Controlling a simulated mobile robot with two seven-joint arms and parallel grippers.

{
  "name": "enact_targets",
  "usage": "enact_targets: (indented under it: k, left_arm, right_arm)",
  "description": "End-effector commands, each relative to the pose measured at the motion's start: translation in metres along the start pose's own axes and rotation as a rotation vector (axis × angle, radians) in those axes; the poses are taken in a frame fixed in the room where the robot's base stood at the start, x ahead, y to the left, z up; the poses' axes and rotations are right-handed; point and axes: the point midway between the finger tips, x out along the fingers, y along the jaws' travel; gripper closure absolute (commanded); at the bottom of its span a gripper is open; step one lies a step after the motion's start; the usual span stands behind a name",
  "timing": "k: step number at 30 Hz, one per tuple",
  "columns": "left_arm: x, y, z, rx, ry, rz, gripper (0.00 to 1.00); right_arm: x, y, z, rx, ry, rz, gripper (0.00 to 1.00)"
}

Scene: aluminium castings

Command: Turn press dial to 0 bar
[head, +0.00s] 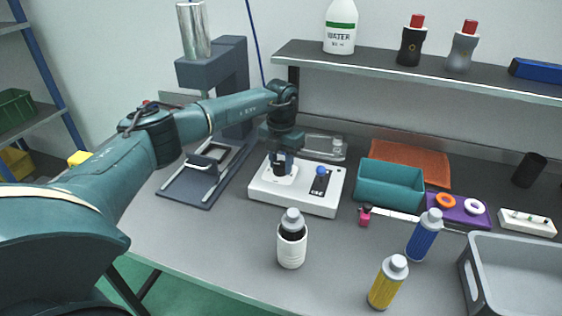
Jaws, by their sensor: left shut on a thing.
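A white control box (296,198) stands on the table beside the dark blue press (212,73). It carries a dark dial (279,169) on its left part and a lever with a blue knob (320,171) on its right part. My left gripper (280,160) comes down from above onto the dial and is shut on it. The fingers and wrist hide much of the dial, and its setting cannot be read. My right gripper does not show.
A teal bin (390,184), a white bottle (292,240), a blue bottle (424,235), a yellow bottle (387,283) and a grey crate (474,281) stand to the right and in front. A shelf (400,69) overhangs the back. Bare tabletop lies at the front left.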

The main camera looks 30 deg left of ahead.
Motion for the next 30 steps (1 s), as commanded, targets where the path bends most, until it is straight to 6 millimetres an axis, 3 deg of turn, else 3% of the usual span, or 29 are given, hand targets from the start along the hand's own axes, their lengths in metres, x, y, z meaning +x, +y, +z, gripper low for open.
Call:
enact_targets:
  k: [8, 17, 23, 30]
  left_arm:
    - [-0.001, 0.0, 0.0, -0.002, -0.002, -0.001, 0.45]
    - [-0.003, 0.0, 0.001, -0.001, -0.002, -0.001, 0.45]
    - [-0.03, 0.0, 0.001, -0.001, -0.006, -0.001, 0.45]
    - [-0.085, 0.0, 0.001, -0.001, -0.006, -0.001, 0.45]
  right_arm:
    - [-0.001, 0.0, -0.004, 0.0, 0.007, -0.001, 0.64]
    - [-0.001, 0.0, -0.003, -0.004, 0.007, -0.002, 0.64]
    - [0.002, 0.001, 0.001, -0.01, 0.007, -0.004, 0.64]
    - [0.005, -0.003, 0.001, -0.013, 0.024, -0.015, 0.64]
